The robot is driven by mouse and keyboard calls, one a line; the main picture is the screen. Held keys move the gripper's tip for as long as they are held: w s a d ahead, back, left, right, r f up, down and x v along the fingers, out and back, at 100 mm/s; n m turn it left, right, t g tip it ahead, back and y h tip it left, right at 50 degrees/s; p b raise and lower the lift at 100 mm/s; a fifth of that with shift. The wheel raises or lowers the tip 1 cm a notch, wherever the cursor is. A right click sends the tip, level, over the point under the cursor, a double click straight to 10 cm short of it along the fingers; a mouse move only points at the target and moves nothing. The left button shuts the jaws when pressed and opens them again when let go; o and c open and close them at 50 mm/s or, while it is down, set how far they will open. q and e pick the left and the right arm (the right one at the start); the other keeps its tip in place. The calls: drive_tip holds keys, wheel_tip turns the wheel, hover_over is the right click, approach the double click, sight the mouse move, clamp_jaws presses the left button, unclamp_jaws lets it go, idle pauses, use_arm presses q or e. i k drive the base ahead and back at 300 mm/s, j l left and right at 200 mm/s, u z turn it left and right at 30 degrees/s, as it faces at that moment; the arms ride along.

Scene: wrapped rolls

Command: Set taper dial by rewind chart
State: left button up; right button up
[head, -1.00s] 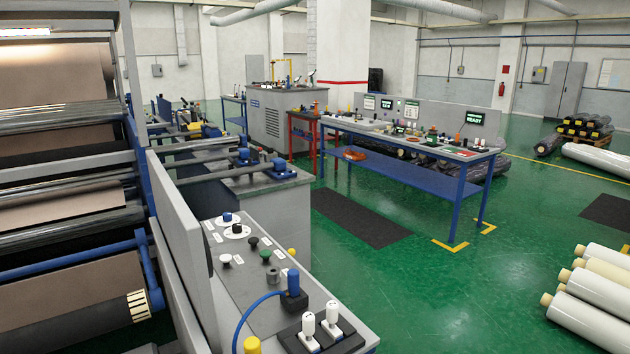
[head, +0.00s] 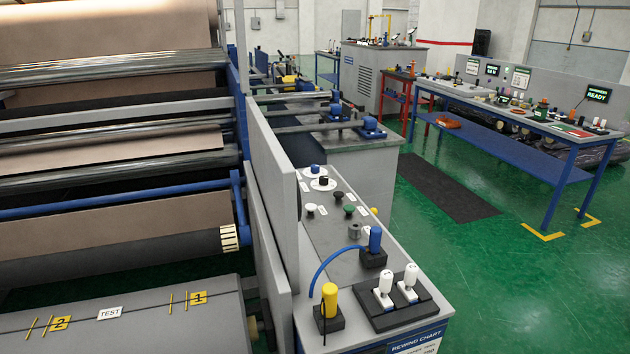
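A grey control console (head: 335,232) stands in the middle of the head view. Two round dials with white scale discs, one with a blue knob (head: 315,169) and one with a black knob (head: 323,182), sit near its far end. Their markings are too small to read, so I cannot tell which is the taper dial. A sign headed "REWIND CHART" (head: 416,342) is on the console's near side, mostly cut off by the bottom edge. Neither of my grippers is in view.
The console top also has black and green push knobs (head: 349,210), a blue-capped plug (head: 375,240), a yellow handle (head: 330,297) and two white levers (head: 384,286). A roll machine (head: 110,120) fills the left.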

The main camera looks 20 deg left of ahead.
sight(324, 180)
drive_tip(key=k+l, duration=0.25)
drive_tip(key=k+l+u, duration=0.1)
drive_tip(key=k+l, duration=0.15)
drive_tip(key=k, duration=0.25)
drive_tip(key=k+l, duration=0.2)
drive_tip(key=k, duration=0.15)
drive_tip(key=i+l+z, duration=0.15)
drive_tip(key=i+z, duration=0.15)
drive_tip(key=i, duration=0.15)
drive_tip(key=i+z, duration=0.3)
drive_tip(key=i, duration=0.15)
drive_tip(key=i+l+z, duration=0.2)
drive_tip(key=i+z, duration=0.2)
drive_tip(key=i, duration=0.45)
drive_tip(key=i+z, duration=0.45)
drive_tip(key=i, duration=0.4)
drive_tip(key=i+j+u, duration=0.1)
drive_tip(key=i+u, duration=0.6)
drive_tip(key=u, duration=0.15)
drive_tip(key=i+l+u, duration=0.2)
drive_tip(key=i+u, duration=0.25)
drive_tip(key=k, duration=0.1)
